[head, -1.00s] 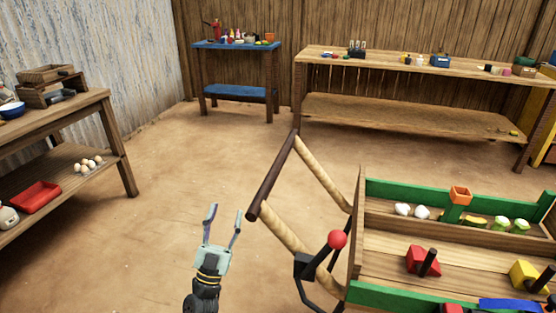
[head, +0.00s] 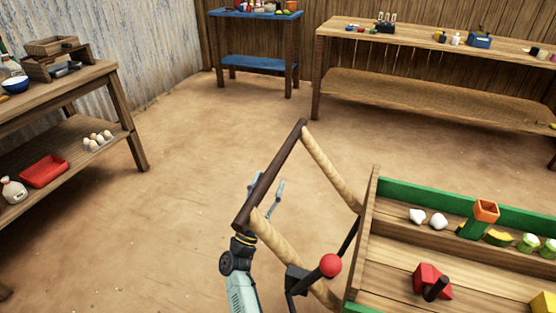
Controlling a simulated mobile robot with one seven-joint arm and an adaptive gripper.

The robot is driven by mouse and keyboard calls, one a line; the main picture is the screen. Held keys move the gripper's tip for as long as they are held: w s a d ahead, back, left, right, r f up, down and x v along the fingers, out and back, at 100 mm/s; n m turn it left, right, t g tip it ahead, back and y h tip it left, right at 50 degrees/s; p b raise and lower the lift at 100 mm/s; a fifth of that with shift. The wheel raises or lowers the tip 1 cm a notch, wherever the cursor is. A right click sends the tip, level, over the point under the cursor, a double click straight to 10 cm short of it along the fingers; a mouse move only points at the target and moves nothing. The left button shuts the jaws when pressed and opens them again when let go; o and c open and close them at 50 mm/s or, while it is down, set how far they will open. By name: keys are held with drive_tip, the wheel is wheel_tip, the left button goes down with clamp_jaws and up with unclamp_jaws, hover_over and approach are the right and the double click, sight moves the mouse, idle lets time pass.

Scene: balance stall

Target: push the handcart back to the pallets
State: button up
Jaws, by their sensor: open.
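The handcart (head: 368,235) stands at the lower right, with a wooden bed and green side boards. Its dark handle bar (head: 272,172) sits on two pale wooden arms and slants across the middle of the view. A lever with a red knob (head: 330,265) stands beside the bed. My gripper (head: 267,186) is open at the handle bar, with one finger showing on each side of it. The bar hides part of the gripper, and I cannot tell whether they touch. No pallets are in view.
The cart carries a red block (head: 430,280), white lumps, an orange pot (head: 486,210) and green pieces. A wooden table (head: 125,120) stands left, a blue table (head: 255,62) and a long bench (head: 420,95) at the back. The floor (head: 200,180) between is clear.

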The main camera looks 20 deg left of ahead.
sight(277, 164)
drive_tip(key=p+x, duration=0.1)
drive_tip(key=x, duration=0.5)
drive_tip(key=shift+w, duration=0.1)
clamp_jaws()
idle(0.5)
